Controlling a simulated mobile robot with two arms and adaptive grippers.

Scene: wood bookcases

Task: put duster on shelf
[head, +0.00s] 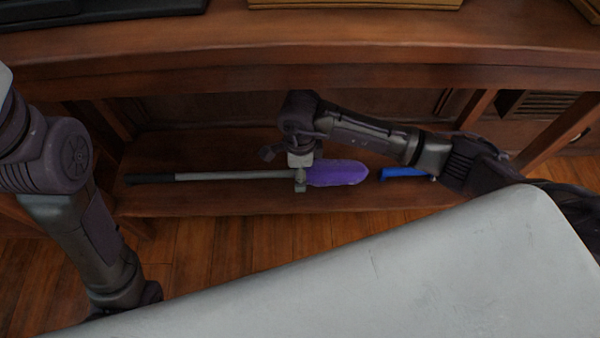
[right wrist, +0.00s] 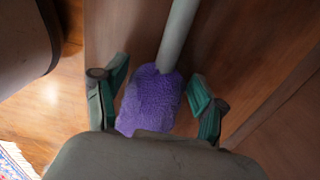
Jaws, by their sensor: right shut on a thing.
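The duster has a purple fluffy head (head: 338,173) and a long grey handle (head: 235,175) with a black end. It lies lengthwise along the lower wooden shelf (head: 200,203) of the bookcase, and I cannot tell whether it touches the board. My right gripper (head: 300,180) reaches in from the right and is shut on the duster where the head meets the handle. In the right wrist view the purple head (right wrist: 152,98) sits between the green-padded fingers (right wrist: 157,84). My left arm hangs at the left, and its gripper is out of sight.
A blue object (head: 404,173) lies on the lower shelf just right of the duster head. The bookcase's upper board (head: 330,50) overhangs the right arm. A wooden upright (head: 560,128) stands at the right. Wood floor (head: 205,248) shows in front.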

